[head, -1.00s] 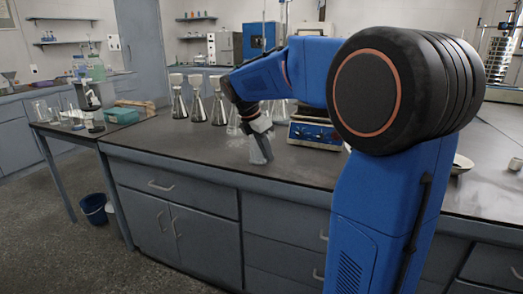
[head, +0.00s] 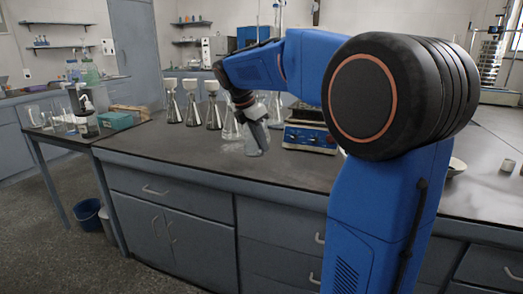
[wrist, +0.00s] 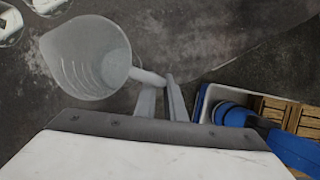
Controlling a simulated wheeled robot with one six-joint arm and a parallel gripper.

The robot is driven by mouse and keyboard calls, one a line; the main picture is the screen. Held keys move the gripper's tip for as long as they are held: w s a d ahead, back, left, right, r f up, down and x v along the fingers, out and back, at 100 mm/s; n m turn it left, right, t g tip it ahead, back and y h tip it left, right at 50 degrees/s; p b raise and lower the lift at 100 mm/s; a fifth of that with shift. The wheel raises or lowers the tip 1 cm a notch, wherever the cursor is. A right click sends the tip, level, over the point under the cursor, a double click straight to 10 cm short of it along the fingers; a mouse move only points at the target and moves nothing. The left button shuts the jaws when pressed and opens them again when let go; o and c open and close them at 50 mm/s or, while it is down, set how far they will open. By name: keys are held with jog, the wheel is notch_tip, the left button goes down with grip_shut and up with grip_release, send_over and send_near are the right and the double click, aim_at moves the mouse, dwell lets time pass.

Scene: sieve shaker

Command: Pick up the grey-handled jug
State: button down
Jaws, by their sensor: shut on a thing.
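The jug (wrist: 85,58) is pale and translucent, with ribbed marks inside and its mouth towards the camera in the wrist view. Its pale grey handle (wrist: 147,77) points right and sits between the fingers of my gripper (wrist: 160,92). My gripper is shut on this handle. In the head view the jug (head: 256,141) hangs tilted below my gripper (head: 252,114), over the front part of the dark bench. It appears slightly above the top, but the gap is hard to judge. Its far side is hidden.
Several conical flasks with pale funnels (head: 191,106) stand behind and left of the jug. A blue instrument (head: 310,138) stands close on its right. The bench top (head: 165,145) is clear to the left. A teal box (head: 116,121) sits on the side table.

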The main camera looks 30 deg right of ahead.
notch_tip(320, 180, up, 11)
dwell(1.2)
